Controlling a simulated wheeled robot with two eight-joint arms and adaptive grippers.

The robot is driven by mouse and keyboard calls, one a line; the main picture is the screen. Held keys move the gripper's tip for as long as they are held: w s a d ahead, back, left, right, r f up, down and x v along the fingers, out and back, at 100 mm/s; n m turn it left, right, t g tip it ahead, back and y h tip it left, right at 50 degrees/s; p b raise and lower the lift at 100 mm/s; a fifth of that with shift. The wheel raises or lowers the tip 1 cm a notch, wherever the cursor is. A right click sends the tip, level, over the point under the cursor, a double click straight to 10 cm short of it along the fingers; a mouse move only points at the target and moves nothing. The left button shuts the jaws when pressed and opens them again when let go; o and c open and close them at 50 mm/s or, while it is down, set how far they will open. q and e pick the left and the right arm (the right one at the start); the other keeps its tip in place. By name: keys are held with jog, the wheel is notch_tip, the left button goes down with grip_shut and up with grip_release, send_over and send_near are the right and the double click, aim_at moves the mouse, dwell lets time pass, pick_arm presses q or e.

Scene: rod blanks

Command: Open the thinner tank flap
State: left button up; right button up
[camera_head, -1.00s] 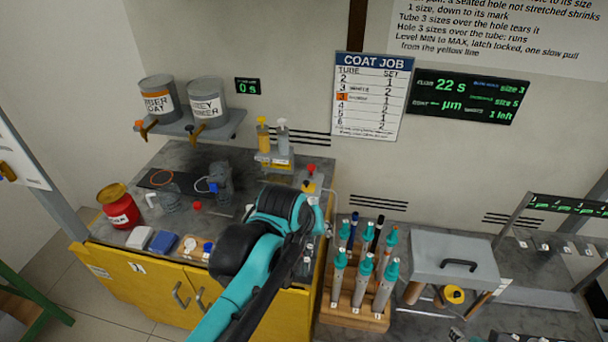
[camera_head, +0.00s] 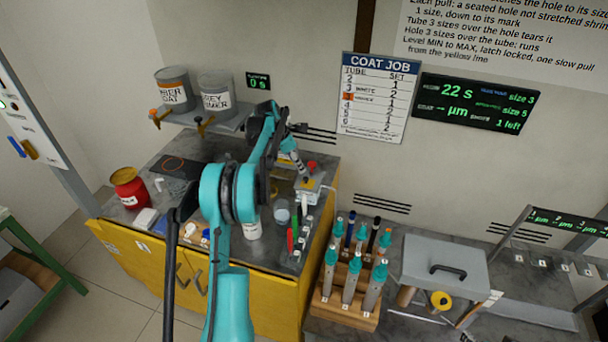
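The yellow top looks closed, but a flap is hard to make out. My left arm rises from the bottom through the middle of the view. My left gripper (camera_head: 288,138) is at the far end of that arm, near the back right of the worktop, well to the right of the red tank. Its fingers are too small and overlapped to read. My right gripper is out of view.
Two paint cans (camera_head: 216,96) stand on a wall shelf above the worktop. A small device with a red knob (camera_head: 311,167) is beside my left gripper. A wooden rack (camera_head: 346,304) of teal-topped tubes and a grey lidded box (camera_head: 445,264) stand to the right.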

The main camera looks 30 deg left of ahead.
aim_at(306, 178)
pick_arm(q)
jog(key=b+x, duration=0.2)
jog(key=x, duration=0.5)
jog(key=shift+w+f, duration=0.1)
jog(key=shift+f, duration=0.3)
grip_shut()
